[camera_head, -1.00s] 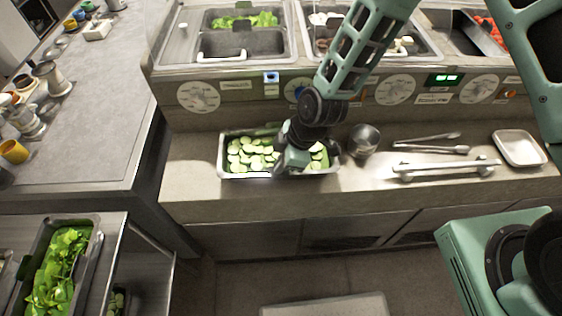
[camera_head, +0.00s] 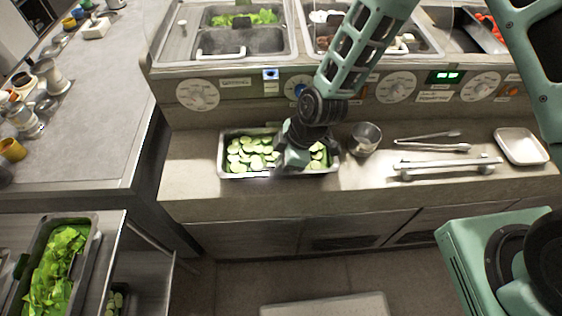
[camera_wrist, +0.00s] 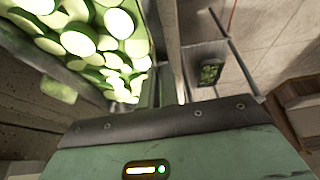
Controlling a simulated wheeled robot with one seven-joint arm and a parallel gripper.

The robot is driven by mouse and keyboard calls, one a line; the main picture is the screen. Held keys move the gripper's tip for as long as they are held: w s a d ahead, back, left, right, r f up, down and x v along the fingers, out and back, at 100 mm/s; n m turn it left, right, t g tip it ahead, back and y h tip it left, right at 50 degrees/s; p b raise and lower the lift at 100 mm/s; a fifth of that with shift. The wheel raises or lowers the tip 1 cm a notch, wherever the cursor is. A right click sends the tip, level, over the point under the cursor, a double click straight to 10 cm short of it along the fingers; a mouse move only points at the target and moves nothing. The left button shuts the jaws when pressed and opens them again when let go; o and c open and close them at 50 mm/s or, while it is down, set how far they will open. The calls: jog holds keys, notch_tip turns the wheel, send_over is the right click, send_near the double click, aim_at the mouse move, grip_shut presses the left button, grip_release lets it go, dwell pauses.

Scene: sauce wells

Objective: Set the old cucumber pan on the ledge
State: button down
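A metal pan of cucumber slices (camera_head: 228,174) sits on the ledge (camera_head: 190,185) in front of the wells, upright as far as I can see. My gripper (camera_head: 290,164) is over its right half, at the front rim, and hides part of the pan and slices. In the wrist view the cucumber slices (camera_wrist: 80,42) fill the upper left, close beside my gripper's body. The fingertips are not clear in either view, so I cannot tell if they are closed on the rim.
A metal cup (camera_head: 365,138), tongs (camera_head: 430,146) and a white tray (camera_head: 520,146) stand right of the pan. Behind is an empty well (camera_head: 242,42). A cart at lower left holds a lettuce pan (camera_head: 55,270) and a smaller green-filled pan (camera_head: 117,300).

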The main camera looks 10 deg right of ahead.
jog(key=c, duration=1.6)
grip_release()
jog(key=shift+o, duration=0.2)
jog(key=b+v, duration=0.1)
jog(key=v, duration=1.6)
jog(key=shift+r+b, duration=0.2)
jog(key=shift+b, duration=0.15)
jog(key=shift+w, duration=0.1)
jog(key=s+d+r+m+h, duration=0.1)
jog(key=s+r+m, duration=0.3)
jog(key=s, duration=0.4)
jog(key=s+d+r+m+h, duration=0.2)
jog(key=s+m, duration=0.4)
jog(key=s, duration=0.3)
notch_tip(320, 180, up, 2)
jog(key=shift+s+d+r+h, duration=0.1)
jog(key=shift+s+d+h, duration=0.1)
jog(key=shift+h, duration=0.3)
